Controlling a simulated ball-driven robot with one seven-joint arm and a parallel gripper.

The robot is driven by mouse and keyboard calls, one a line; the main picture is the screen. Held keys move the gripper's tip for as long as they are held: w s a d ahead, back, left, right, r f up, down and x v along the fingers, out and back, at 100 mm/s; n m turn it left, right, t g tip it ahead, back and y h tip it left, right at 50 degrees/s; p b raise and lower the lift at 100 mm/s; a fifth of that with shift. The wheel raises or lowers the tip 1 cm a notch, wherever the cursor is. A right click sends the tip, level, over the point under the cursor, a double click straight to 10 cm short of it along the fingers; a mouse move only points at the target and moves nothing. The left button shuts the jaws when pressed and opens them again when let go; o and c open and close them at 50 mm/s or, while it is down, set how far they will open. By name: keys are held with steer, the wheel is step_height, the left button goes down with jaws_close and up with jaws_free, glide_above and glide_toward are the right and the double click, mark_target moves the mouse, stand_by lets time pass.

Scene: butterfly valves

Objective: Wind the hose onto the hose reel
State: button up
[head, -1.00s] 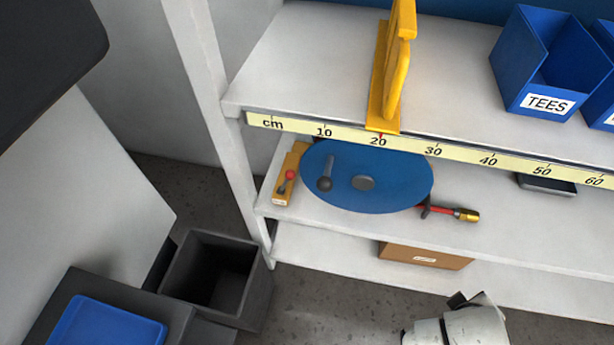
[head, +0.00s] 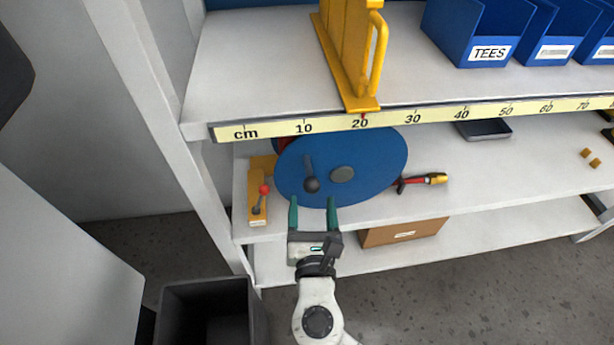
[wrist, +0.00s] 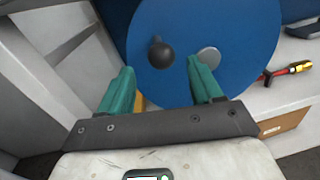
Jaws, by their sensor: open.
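The hose reel's blue disc (head: 370,160) stands on the middle shelf, facing me. A dark crank knob (head: 312,185) sits left of its grey hub (head: 342,174). My gripper (head: 313,202) is open and empty, its green fingers pointing at the lower part of the disc, just below the knob. In the wrist view the knob (wrist: 161,54) shows beyond the fingers and between them, apart from them. A red hose end with a brass nozzle (head: 436,178) lies to the right of the disc. A bit of red shows behind the disc's upper left; the rest of the hose is hidden.
A yellow bracket with a red-knobbed lever (head: 258,205) stands close left of the reel. A ruler strip (head: 400,117) edges the shelf above. A cardboard box (head: 405,233) lies below. A shelf post (head: 165,140) and black bin (head: 210,310) are at left.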

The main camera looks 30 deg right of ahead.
mark_target(311, 176)
steer(key=x, duration=0.8)
steer(key=shift+d, duration=0.1)
steer(key=shift+c, duration=0.5)
jaws_close()
